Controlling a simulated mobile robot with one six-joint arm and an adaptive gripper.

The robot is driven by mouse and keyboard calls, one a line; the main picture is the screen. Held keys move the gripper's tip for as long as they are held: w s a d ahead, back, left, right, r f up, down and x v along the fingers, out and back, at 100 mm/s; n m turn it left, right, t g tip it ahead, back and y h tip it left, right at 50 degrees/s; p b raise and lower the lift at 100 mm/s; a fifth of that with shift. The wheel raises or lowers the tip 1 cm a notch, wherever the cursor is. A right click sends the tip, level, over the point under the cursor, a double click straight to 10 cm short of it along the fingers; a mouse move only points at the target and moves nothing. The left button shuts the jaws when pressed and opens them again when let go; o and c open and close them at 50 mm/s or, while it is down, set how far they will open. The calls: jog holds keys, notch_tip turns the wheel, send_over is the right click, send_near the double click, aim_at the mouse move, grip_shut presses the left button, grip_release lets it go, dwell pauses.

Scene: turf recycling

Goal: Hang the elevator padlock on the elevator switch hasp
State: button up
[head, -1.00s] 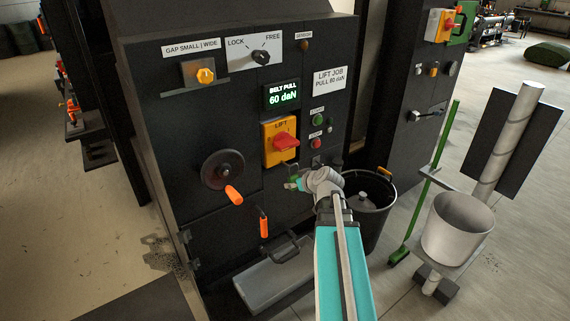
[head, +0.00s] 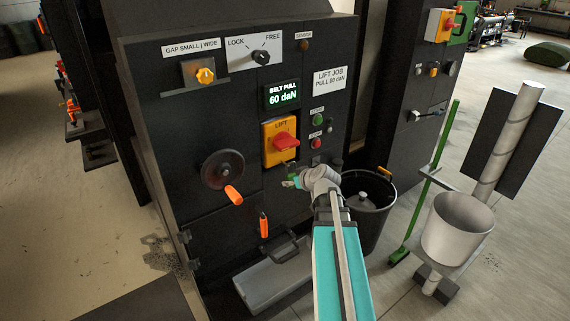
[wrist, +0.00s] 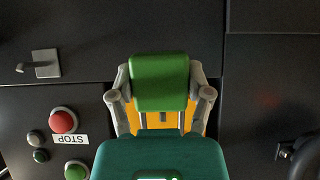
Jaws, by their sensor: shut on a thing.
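The padlock (wrist: 160,82) is a green block in the wrist view, held between the two grey fingers of my gripper (wrist: 160,97). In the head view my gripper (head: 299,183) is just below the lift switch, close to the black panel, with only a little of the green padlock showing. The elevator switch (head: 272,153) is a yellow plate with a red handle, marked LIFT. Some of its yellow shows behind the padlock in the wrist view (wrist: 181,122).
The green and red push buttons (head: 317,120) are right of the switch. A handwheel (head: 222,170) with an orange grip is to the left. A small metal bracket (wrist: 47,65) sticks out in the wrist view. A black bin (head: 369,215) stands behind my arm, and a grey tray (head: 270,280) lies below.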

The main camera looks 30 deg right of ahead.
jog(key=shift+w, duration=0.85)
dwell(0.8)
jog(key=shift+w+a+f+b, duration=0.1)
jog(key=shift+w+f+b, duration=0.3)
jog(key=shift+w, duration=0.05)
dwell(1.2)
jog(key=shift+w+f+b, duration=0.15)
jog(key=shift+f+b, duration=0.2)
dwell(1.1)
jog(key=o, duration=1.2)
jog(key=shift+r, duration=0.2)
